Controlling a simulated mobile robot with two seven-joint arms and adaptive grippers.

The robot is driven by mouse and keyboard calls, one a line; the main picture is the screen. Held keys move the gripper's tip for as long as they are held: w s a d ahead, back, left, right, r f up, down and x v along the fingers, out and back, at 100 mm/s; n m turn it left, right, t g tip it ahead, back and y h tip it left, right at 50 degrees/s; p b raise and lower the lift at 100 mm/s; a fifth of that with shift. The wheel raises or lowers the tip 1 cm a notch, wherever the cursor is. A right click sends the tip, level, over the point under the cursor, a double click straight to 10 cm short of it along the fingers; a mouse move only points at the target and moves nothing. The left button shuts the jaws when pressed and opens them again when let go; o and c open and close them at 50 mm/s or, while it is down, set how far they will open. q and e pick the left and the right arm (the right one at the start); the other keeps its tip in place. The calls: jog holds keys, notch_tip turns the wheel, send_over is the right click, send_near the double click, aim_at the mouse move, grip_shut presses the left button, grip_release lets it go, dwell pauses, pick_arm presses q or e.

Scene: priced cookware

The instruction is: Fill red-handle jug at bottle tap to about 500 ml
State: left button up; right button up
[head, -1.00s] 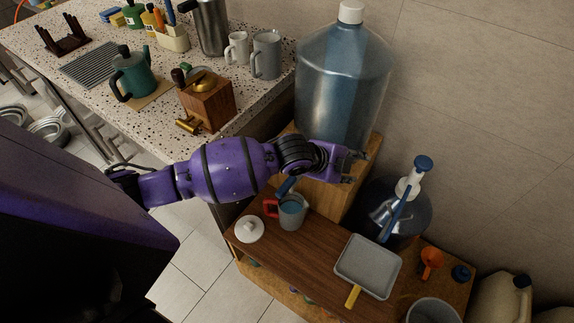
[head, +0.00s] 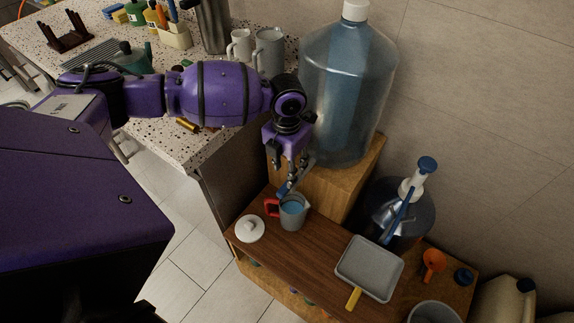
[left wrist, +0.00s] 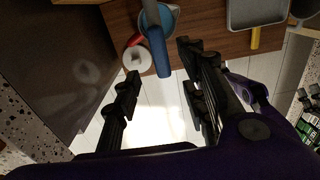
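The grey jug (head: 292,217) with the red handle (head: 271,208) stands upright on the low wooden shelf below the tap, with bluish water inside. I cannot read its level. The large clear water bottle (head: 345,90) stands on a wooden block behind it. Its blue tap part (head: 285,189) is above the jug. My left gripper (head: 289,172) points down just above the tap. In the left wrist view its fingers (left wrist: 160,85) are apart with nothing between them; the blue tap part (left wrist: 159,52) and partly covered jug (left wrist: 170,18) lie beyond them. My right gripper is out of view.
A white lid (head: 249,229) lies left of the jug. A grey tray with a yellow handle (head: 369,266), an orange funnel (head: 433,262) and a dark container with a pump (head: 402,210) are to the right. The speckled counter (head: 160,140) holds cookware.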

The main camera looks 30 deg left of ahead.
pick_arm(q)
jog(key=shift+s+f, duration=0.1)
jog(key=shift+f, duration=0.45)
notch_tip(320, 180, down, 6)
jog(key=b, duration=0.2)
jog(key=shift+r+b, duration=0.2)
jog(key=shift+b, duration=0.2)
jog(key=shift+f, duration=0.4)
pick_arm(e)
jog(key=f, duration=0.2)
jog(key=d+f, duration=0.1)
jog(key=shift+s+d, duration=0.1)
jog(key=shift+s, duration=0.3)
pick_arm(q)
jog(key=shift+r, duration=0.1)
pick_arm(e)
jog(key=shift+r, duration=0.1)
